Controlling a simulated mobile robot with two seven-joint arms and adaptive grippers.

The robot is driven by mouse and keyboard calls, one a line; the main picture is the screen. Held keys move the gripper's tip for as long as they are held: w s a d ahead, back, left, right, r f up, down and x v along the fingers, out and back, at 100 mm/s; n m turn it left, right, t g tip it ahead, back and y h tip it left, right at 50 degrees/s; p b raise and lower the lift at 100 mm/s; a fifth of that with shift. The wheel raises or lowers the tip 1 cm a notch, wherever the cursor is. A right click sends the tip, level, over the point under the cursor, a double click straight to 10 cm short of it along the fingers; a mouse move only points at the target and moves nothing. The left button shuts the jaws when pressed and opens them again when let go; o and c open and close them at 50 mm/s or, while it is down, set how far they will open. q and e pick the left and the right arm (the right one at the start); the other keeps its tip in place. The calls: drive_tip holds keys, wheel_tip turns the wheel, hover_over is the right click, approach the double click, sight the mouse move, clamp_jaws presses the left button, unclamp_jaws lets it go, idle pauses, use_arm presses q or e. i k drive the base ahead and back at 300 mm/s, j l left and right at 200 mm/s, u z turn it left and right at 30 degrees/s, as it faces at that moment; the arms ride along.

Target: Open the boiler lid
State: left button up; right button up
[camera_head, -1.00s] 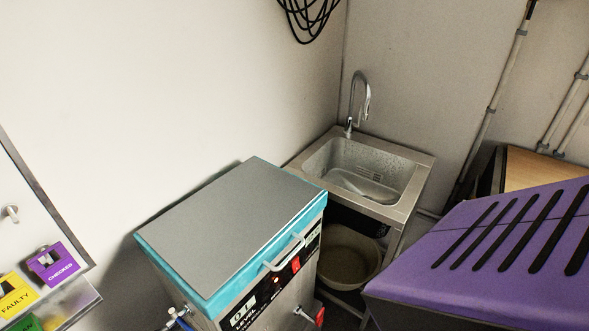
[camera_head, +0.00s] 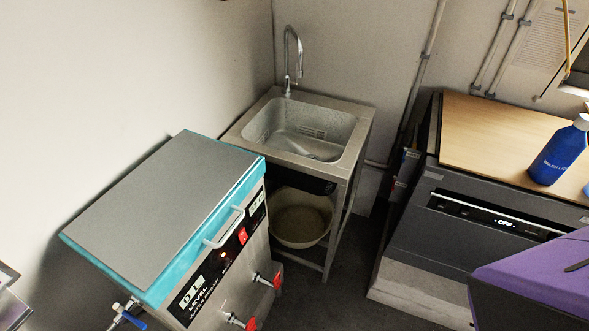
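The boiler is a steel box with a front panel (camera_head: 208,286) at the lower left of the head view. Its lid has a flat grey top (camera_head: 165,205) with a turquoise rim and lies shut on the box. A pale handle (camera_head: 225,228) sticks out from the lid's front edge. Below it are a red switch, a label and two red-handled taps (camera_head: 265,281). Neither of my grippers is in view.
A steel sink (camera_head: 303,130) on a stand is behind the boiler, with a round bowl (camera_head: 300,217) beneath. A dark appliance (camera_head: 480,215) with a wooden top and blue bottle (camera_head: 562,152) stands right. A purple slotted object (camera_head: 545,275) is at lower right. Dark floor lies between.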

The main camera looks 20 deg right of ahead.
sight(145, 233)
drive_tip(key=k+l+u, duration=0.1)
drive_tip(key=l, duration=0.4)
drive_tip(key=k+l+u, duration=0.15)
drive_tip(key=l, duration=0.3)
drive_tip(key=l+u, duration=0.1)
drive_tip(key=l, duration=0.4)
drive_tip(key=k, duration=0.05)
